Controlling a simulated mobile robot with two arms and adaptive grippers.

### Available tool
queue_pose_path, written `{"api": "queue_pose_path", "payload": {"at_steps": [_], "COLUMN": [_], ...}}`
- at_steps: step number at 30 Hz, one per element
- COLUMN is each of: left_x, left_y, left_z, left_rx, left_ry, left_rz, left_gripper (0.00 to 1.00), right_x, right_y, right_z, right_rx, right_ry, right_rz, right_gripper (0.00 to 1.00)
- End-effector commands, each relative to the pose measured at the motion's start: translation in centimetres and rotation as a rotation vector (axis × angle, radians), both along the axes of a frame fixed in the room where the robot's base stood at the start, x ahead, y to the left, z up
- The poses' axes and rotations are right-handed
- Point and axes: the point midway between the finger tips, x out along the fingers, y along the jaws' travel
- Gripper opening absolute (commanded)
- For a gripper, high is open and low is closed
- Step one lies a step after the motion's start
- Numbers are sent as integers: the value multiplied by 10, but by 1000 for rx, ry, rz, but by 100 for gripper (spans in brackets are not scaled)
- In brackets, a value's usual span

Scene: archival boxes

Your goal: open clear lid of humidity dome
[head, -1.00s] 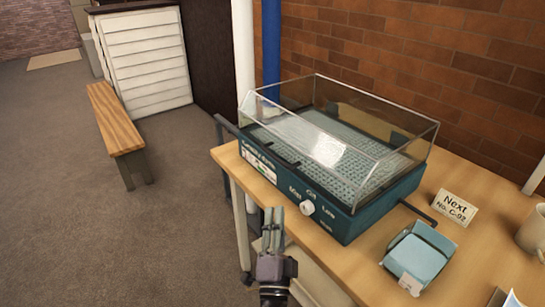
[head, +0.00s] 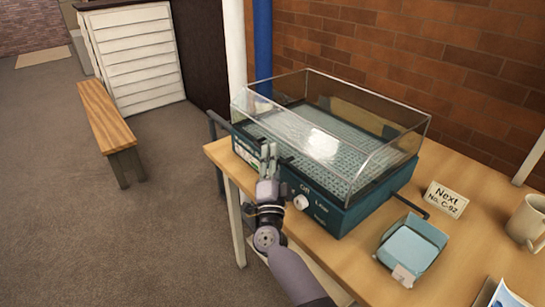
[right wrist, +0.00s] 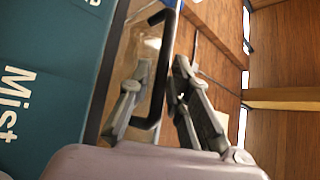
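The humidity dome has a teal base (head: 335,210) and a clear box-shaped lid (head: 375,130), which sits down on the base. It stands on the wooden table. My right gripper (head: 269,155) is at the front face of the dome, near the lid's lower front edge. In the right wrist view, a black bar handle (right wrist: 158,75) runs between the two fingers of this gripper (right wrist: 160,90). The fingers are apart, one on each side of the handle, and I see no clear grip on it. My left gripper is out of view.
A knob (head: 301,202) is on the front of the base. To the right on the table (head: 365,270) are a light blue box (head: 410,250), a "Next" card (head: 446,199) and a mug (head: 530,222). A brick wall (head: 400,65) stands behind. A bench (head: 107,115) is at left.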

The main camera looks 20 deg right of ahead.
Motion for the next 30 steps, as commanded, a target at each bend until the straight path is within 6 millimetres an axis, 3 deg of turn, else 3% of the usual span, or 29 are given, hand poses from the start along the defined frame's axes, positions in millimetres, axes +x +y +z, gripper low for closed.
{"api": "queue_pose_path", "payload": {"at_steps": [6, 15, 30], "left_x": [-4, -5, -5], "left_y": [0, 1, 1], "left_z": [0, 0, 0], "left_rx": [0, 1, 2], "left_ry": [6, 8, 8], "left_rz": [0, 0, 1], "left_gripper": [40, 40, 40], "right_x": [0, 0, 0], "right_y": [0, 0, 0], "right_z": [0, 0, -1], "right_rx": [0, 0, -1], "right_ry": [0, 0, 2], "right_rz": [0, 0, 0], "right_gripper": [18, 0, 0]}}
